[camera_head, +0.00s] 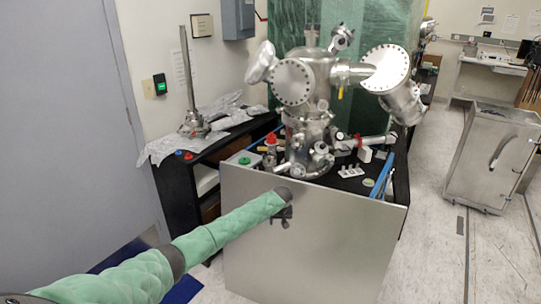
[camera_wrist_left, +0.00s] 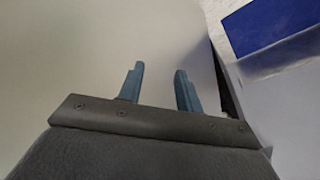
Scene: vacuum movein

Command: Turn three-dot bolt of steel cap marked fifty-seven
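A steel vacuum chamber (camera_head: 320,75) with several flanged ports stands on a dark bench. A round bolted steel cap (camera_head: 293,82) faces me on its left side, and a larger round bolted cap (camera_head: 388,68) is on its right. No number or dot marks can be read, so I cannot tell which cap is marked fifty-seven. My left gripper (camera_head: 285,214) is in front of the bench's front panel, well below the caps. In the left wrist view its two blue-grey fingers (camera_wrist_left: 160,70) are apart with nothing between them. My right gripper is not in view.
A plain metal panel (camera_head: 310,245) forms the bench front. Small parts and a red-topped bottle (camera_head: 271,145) crowd the bench top. A dark side bench (camera_head: 180,180) with foil stands left. A steel cabinet (camera_head: 490,155) stands right, with open floor between.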

